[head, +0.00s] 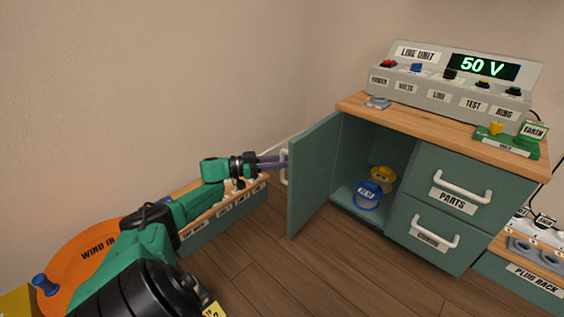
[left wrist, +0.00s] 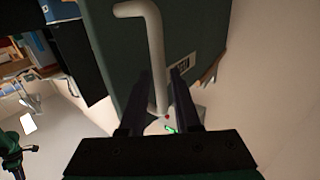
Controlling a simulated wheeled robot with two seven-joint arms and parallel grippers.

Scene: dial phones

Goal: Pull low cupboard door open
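The low cupboard door (head: 313,175) is a green panel on the left of the cabinet. It stands swung well open, so the inside of the cupboard (head: 350,190) shows. Its pale bar handle (head: 285,168) is on the door's outer face near the free edge. My left gripper (head: 282,163) is at this handle. In the left wrist view the handle (left wrist: 155,55) runs between the two dark fingers (left wrist: 160,98), which look closed against its sides. My right gripper does not show clearly in either view.
Blue (head: 368,196) and yellow (head: 383,178) spools sit inside the cupboard. Drawers labelled PARTS (head: 462,185) and CORDS (head: 432,232) are to its right. A low wood-topped unit (head: 225,225) stands behind my left arm. Wooden floor (head: 290,265) is clear before the door.

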